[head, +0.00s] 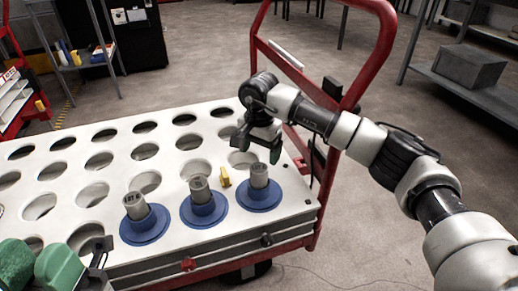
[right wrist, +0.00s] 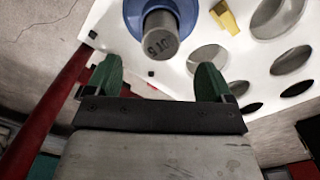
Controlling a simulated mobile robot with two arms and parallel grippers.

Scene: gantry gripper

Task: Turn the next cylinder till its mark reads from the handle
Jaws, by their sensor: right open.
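Three grey cylinders with blue flanges stand in the cart's front row: left (head: 136,205), middle (head: 200,190) and right (head: 259,176). Dark characters show on the left and middle ones, too small to read in the head view. My right gripper (head: 260,143) is open and empty, above and behind the right cylinder. In the right wrist view, its green fingers (right wrist: 157,82) are apart, with a marked grey cylinder (right wrist: 161,38) beyond them, not between them. The red handle (head: 372,70) rises at the cart's right end. My left gripper (head: 38,262) shows partly at lower left; its opening is unclear.
The white cart top (head: 170,258) has several rows of empty round holes. A small yellow piece (head: 225,177) stands between the middle and right cylinders; it also shows in the right wrist view (right wrist: 224,18). A shelf with a grey box (head: 470,66) stands at back right.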

